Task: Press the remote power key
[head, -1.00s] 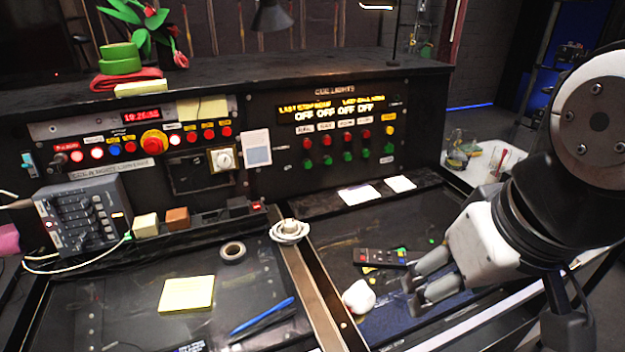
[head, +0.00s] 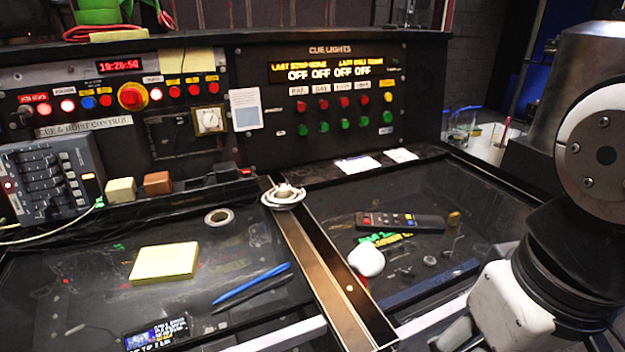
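The black remote (head: 400,222) lies flat on the dark desk surface, right of the wooden divider strip. Its coloured keys face up, with a small red key (head: 367,221) near its left end. The remote is fully uncovered in the head view. My gripper (head: 458,336) is at the bottom right, nearer to the camera than the remote and apart from it. Only part of its grey fingers shows, and the tips are cut off or hidden at the lower edge, so their opening cannot be seen.
A white rounded object (head: 367,260) lies just left of and in front of the remote. A coiled white cable (head: 284,196) sits on the divider strip (head: 330,270). The cue lights panel (head: 325,95) rises behind. Small loose bits lie in front of the remote.

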